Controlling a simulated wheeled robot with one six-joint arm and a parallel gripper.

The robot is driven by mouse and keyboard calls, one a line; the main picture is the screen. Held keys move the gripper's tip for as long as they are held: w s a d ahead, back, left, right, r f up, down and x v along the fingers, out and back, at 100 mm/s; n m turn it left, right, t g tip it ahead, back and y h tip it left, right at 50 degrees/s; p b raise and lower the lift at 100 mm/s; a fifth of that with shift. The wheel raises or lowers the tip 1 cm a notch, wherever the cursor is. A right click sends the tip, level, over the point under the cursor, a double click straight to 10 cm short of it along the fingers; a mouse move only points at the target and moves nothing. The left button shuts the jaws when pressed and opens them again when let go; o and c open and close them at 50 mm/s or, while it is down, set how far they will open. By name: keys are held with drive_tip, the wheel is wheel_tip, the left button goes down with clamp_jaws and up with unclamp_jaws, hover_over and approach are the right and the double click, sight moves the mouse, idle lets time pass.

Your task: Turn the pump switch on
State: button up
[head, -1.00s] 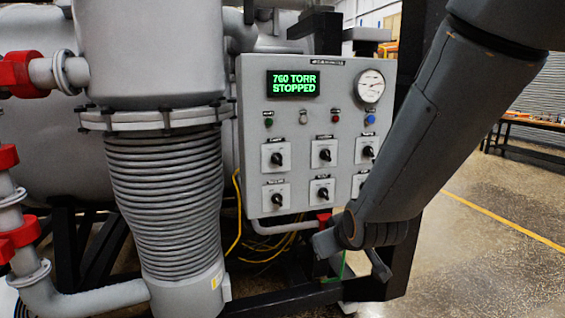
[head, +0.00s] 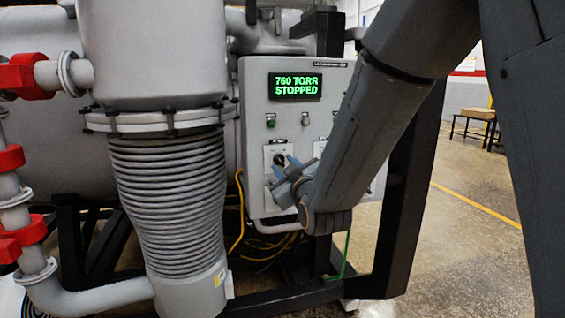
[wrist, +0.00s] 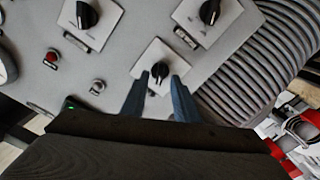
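The grey control panel (head: 257,100) carries rotary switches with black knobs on white plates. My gripper (head: 283,172) is at the upper-left switch (head: 279,153). In the wrist view my gripper (wrist: 158,98) is open, with one blue-grey finger on each side of that switch's knob (wrist: 160,72). I cannot tell whether the fingers touch the knob. The labels are too small to read, so I cannot tell which switch is the pump's. The green display (head: 295,85) reads "760 TORR STOPPED". My arm hides the panel's right part.
The wrist view also shows two neighbouring switches (wrist: 85,15) (wrist: 208,12), a red lamp (wrist: 52,57) and a white button (wrist: 97,86). A ribbed bellows (head: 165,190) stands left of the panel. A black frame post (head: 405,200) is on the right. Yellow cables (head: 239,215) hang below.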

sight(280, 161)
drive_tip(key=shift+x, duration=1.05)
clamp_jaws()
drive_tip(key=m+b, duration=0.3)
drive_tip(key=m, duration=0.2)
drive_tip(key=shift+d+f+m+b, duration=0.1)
drive_tip(key=shift+f+m+b, duration=0.05)
drive_tip(key=shift+m+b, duration=0.2)
drive_tip(key=m+b, duration=0.3)
drive_tip(key=m, duration=0.3)
drive_tip(key=shift+m+b, duration=0.25)
drive_tip(key=shift+b, duration=0.05)
